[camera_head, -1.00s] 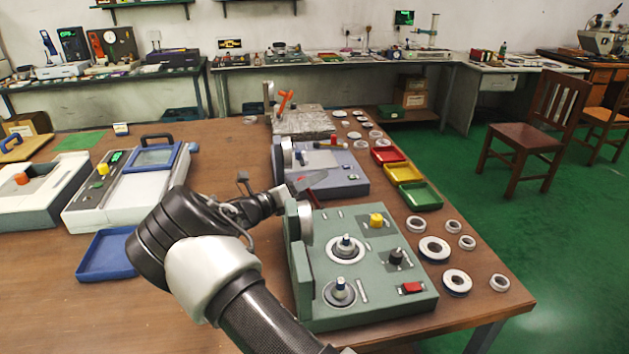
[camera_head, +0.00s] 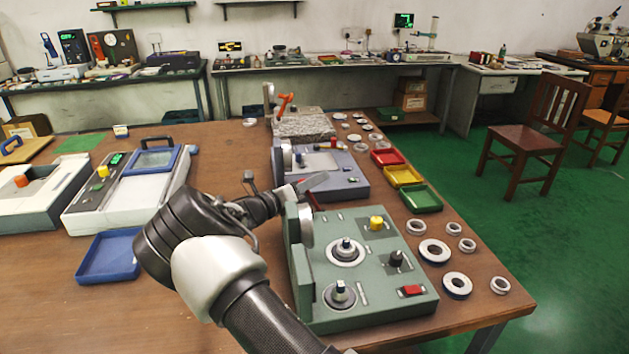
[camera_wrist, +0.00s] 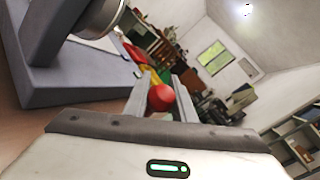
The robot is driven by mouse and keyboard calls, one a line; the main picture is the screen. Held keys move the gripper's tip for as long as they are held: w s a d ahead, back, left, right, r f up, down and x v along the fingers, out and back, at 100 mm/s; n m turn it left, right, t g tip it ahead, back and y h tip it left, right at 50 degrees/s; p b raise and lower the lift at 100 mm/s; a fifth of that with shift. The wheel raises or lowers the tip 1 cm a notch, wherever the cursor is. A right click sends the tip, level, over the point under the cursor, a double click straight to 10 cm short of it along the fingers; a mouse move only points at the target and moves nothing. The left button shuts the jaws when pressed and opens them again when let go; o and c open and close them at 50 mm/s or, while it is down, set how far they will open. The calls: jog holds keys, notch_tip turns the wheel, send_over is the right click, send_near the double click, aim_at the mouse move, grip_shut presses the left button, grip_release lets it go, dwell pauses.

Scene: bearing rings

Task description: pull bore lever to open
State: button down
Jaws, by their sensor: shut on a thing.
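The bore lever shows as a red ball knob (camera_wrist: 160,97) between my gripper's fingers in the wrist view; its shaft is hidden. My gripper (camera_wrist: 161,98) is shut on this knob. In the head view my gripper (camera_head: 314,184) is at the near left of the blue-grey machine (camera_head: 350,188), just behind the green machine (camera_head: 385,275). The knob in the grip cannot be made out there. The blue-grey machine's body and round dial fill the upper left of the wrist view.
The green machine with knobs stands close to my arm. Red (camera_head: 387,157), yellow (camera_head: 404,176) and green (camera_head: 421,199) trays and several bearing rings (camera_head: 434,251) lie along the right edge. A blue tray (camera_head: 108,256) lies left.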

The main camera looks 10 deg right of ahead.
jog(key=d+f+m+g+y+p, duration=0.2)
jog(key=d+f+m+y+p, duration=0.1)
jog(key=d+y+p, duration=0.3)
jog(key=shift+s+d+m+g+y+p, duration=0.3)
jog(key=shift+d+p, duration=0.45)
jog(key=shift+d, duration=0.6)
jog(key=shift+f, duration=0.1)
jog(key=c, duration=1.5)
grip_release()
jog(key=shift+w, duration=0.2)
jog(key=shift+a+r, duration=0.1)
jog(key=shift+r, duration=0.15)
